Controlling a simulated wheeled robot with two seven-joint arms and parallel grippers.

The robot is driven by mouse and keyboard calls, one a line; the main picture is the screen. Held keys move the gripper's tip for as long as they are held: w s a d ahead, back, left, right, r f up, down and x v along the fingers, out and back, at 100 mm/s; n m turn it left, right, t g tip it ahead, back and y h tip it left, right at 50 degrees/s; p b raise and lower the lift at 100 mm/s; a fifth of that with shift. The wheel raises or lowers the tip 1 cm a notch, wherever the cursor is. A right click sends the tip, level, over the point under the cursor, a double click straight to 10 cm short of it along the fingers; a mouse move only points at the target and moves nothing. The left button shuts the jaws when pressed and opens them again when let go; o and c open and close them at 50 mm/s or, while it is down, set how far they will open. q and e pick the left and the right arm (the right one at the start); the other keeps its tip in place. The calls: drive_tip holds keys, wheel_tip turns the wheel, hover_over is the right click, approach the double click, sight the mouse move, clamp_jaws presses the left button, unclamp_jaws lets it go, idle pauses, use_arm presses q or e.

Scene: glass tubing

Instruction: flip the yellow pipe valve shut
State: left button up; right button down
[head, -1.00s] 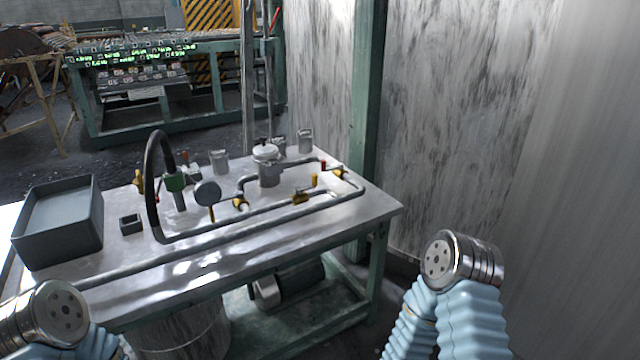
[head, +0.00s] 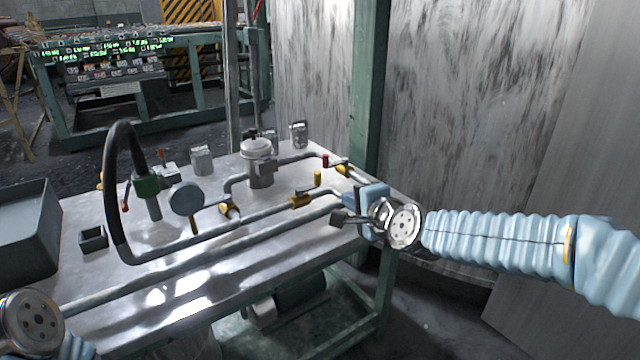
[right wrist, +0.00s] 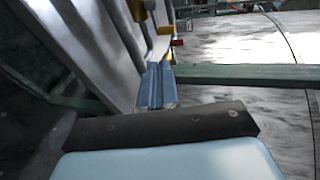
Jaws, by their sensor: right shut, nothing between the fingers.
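The yellow pipe valve (head: 299,200) sits on the front loop of metal pipe (head: 270,213), toward the right of the table. Its yellow handle (head: 317,179) stands upright beside the valve body. My right gripper (head: 350,198) is at the table's right end, just right of the valve and apart from it. Its blue fingers are shut and empty, which also shows in the right wrist view (right wrist: 155,80). Yellow fittings (right wrist: 138,10) lie beyond the fingertips there, partly cut off by the frame edge. My left gripper is out of view; only part of that arm shows at lower left.
The metal table (head: 185,265) carries a pressure gauge (head: 186,198), a black hose (head: 112,190), a white-topped canister (head: 258,165) and a grey bin (head: 25,235). A green post (head: 368,90) and marbled wall panels (head: 450,110) stand behind its right end.

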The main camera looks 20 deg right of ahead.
drive_tip(key=shift+f, duration=0.1)
drive_tip(key=b, duration=0.1)
approach(320, 180)
drive_tip(key=x, duration=0.5)
drive_tip(key=shift+a+f, duration=0.15)
drive_tip(key=shift+f, duration=0.05)
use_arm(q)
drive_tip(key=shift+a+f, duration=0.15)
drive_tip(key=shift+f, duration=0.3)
use_arm(e)
drive_tip(key=shift+w+a, duration=0.1)
drive_tip(key=shift+w, duration=0.55)
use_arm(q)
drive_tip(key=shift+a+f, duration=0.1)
use_arm(e)
drive_tip(key=shift+f, duration=0.1)
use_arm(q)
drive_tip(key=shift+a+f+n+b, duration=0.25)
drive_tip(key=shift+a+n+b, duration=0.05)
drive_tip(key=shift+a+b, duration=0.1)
use_arm(e)
drive_tip(key=shift+w, duration=0.1)
